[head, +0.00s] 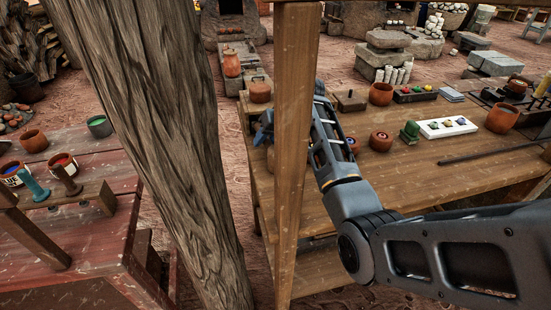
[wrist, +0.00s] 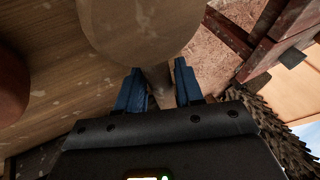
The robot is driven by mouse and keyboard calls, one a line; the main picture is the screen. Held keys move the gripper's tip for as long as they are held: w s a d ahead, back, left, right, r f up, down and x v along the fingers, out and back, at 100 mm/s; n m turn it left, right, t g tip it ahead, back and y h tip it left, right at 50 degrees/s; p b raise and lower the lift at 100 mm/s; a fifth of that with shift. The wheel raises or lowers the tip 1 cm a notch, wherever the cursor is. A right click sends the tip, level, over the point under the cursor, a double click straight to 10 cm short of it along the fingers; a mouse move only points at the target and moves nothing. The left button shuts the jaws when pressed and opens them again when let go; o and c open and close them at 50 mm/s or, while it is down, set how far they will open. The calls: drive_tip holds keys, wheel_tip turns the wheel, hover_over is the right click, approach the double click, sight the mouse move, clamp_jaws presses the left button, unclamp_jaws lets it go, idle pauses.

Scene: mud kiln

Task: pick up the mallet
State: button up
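The mallet shows in the wrist view as a large, pale tan rounded head (wrist: 140,28) with a narrower handle below it. My gripper (wrist: 159,86) has its two blue fingers apart, one on each side of the handle. I see no clear sign of the fingers pressing on it. In the head view my gripper (head: 264,131) is over the left end of the right-hand wooden table, partly hidden by a wooden post. The mallet cannot be made out clearly there.
The post (head: 296,150) stands close to my arm, and a thick trunk (head: 165,130) is left of it. A reddish-brown round thing (wrist: 10,85) is at the wrist view's left.

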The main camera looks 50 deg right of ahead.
drive_tip(key=shift+c, duration=0.2)
clamp_jaws()
drive_tip(key=shift+r, duration=0.1)
